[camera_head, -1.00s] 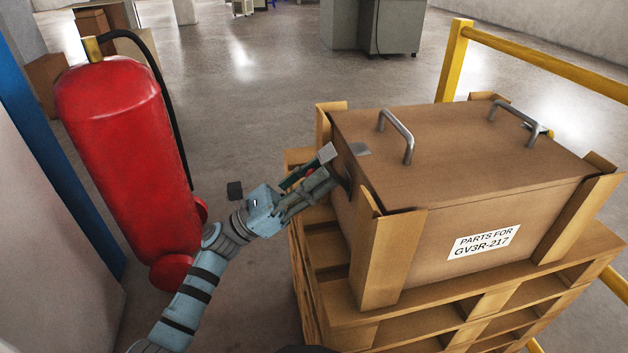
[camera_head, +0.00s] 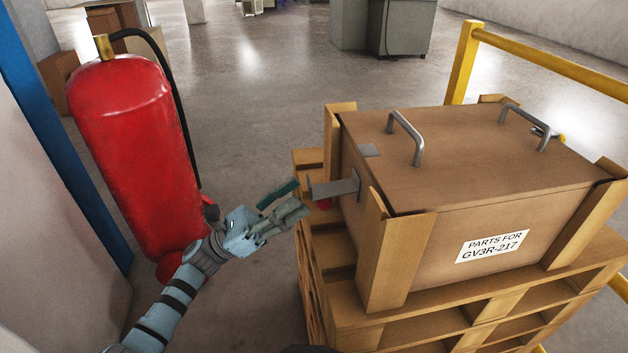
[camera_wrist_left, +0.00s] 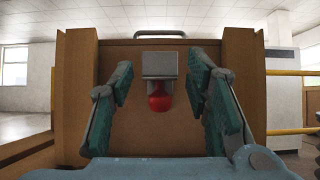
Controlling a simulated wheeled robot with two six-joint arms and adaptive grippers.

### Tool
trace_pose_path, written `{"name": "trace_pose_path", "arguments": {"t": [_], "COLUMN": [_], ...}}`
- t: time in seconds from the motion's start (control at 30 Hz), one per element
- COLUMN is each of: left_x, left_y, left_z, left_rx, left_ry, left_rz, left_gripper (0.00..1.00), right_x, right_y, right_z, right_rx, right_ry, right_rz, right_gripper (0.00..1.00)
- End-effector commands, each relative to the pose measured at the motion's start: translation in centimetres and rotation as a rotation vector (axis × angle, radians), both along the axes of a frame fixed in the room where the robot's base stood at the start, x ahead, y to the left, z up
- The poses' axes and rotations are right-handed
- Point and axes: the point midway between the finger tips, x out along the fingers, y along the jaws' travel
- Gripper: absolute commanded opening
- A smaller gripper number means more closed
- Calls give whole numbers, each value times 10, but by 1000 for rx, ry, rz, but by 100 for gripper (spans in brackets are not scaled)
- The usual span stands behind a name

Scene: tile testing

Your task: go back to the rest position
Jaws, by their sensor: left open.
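My left gripper (camera_head: 285,205) is open and empty in the head view, just left of the wooden crate (camera_head: 480,170) and apart from it. In the left wrist view its two green-padded fingers (camera_wrist_left: 160,100) stand wide apart, with the crate's end wall (camera_wrist_left: 135,120) between and beyond them. A grey metal plate (camera_head: 335,188) sticks out from that end wall. It also shows in the wrist view (camera_wrist_left: 160,65), with a red rounded piece (camera_wrist_left: 159,97) below it. My right gripper is not in view.
The crate, with two metal handles on its lid, stands on stacked pallets (camera_head: 400,330). A red fire extinguisher (camera_head: 130,150) stands left of my left arm. A yellow rail (camera_head: 545,65) runs behind the crate. The floor (camera_head: 260,110) between extinguisher and crate is open.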

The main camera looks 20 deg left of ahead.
Motion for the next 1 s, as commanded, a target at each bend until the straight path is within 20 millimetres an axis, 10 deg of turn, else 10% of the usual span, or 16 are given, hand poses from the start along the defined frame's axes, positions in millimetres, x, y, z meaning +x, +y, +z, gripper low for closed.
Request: {"name": "trace_pose_path", "arguments": {"t": [0.23, 0.8, 0.93, 1.0], "left_x": [-19, -18, 29, 64], "left_y": [30, 32, 64, 101], "left_z": [-25, -27, -47, -89], "left_rx": [0, -27, -292, -624], "left_ry": [0, 47, 453, 781], "left_rz": [0, -28, -39, -10], "left_gripper": [44, 44, 44, 44], "right_x": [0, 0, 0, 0], "right_y": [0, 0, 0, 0], "right_z": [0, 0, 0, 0], "right_rx": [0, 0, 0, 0], "right_ry": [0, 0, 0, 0], "right_rz": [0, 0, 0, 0], "right_gripper": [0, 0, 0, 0]}}
